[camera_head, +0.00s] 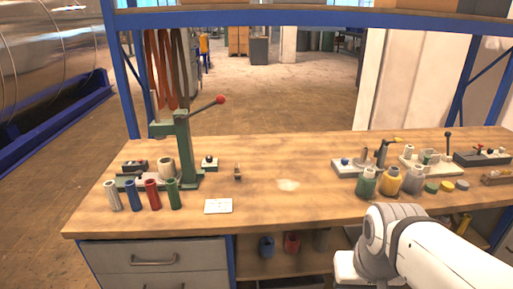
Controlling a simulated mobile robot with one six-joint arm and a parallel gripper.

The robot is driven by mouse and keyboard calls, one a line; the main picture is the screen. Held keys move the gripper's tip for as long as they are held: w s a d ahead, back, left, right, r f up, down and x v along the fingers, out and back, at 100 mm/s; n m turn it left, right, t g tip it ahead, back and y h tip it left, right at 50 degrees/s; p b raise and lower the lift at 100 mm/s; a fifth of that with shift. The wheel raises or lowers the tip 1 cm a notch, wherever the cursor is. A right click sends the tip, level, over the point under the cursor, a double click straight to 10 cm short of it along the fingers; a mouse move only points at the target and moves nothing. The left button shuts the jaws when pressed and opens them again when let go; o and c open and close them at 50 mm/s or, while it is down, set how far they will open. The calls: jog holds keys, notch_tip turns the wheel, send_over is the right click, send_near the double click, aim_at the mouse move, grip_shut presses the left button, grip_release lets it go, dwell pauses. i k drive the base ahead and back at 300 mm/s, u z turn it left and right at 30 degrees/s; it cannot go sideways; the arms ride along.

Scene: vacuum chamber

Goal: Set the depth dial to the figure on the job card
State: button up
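A white card (218,206) lies flat near the front edge of the wooden bench; its marks are too small to read. I take it for the job card. A green press (183,145) with a red-knobbed lever stands behind and left of it. I cannot pick out the depth dial for sure. A small block with a dark knob (210,163) sits right of the press, and a dark box with a red part (134,165) sits left of it. My white arm is at the lower right, in front of the bench. My gripper's fingers do not show.
Blue, red, green and grey sleeves (151,193) stand in front of the press. The bench middle (300,205) is mostly clear. Blue frame posts flank the bench.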

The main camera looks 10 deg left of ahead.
aim_at(209, 158)
jog(key=z, duration=1.55)
jog(key=k, duration=1.75)
jog(key=u, duration=1.8)
jog(key=i, duration=1.7)
jog(key=u, duration=0.1)
